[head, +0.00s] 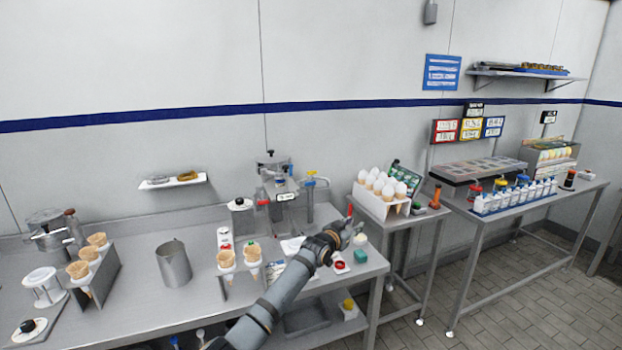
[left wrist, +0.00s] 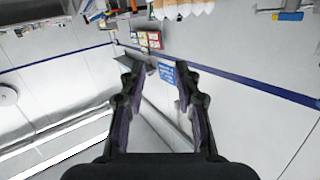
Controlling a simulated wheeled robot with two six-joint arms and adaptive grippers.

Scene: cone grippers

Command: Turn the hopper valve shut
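A grey metal dispensing machine (head: 279,187) stands at the back of the left steel table. Beside it is an upright post with a yellow-topped fitting (head: 311,175). A red-tipped part (head: 263,202) shows at the machine's front left. I cannot tell for certain which part is the hopper valve. My left gripper (head: 352,228) is over the right end of this table, to the right of and nearer than the machine, and apart from it. In the left wrist view its two fingers (left wrist: 160,72) are spread with nothing between them. My right gripper is in neither view.
Waffle cones stand in a rack (head: 105,270) and a smaller holder by a metal pitcher (head: 174,264). A rack of white-topped cones (head: 367,203) and a bottle row (head: 515,199) stand to the right.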

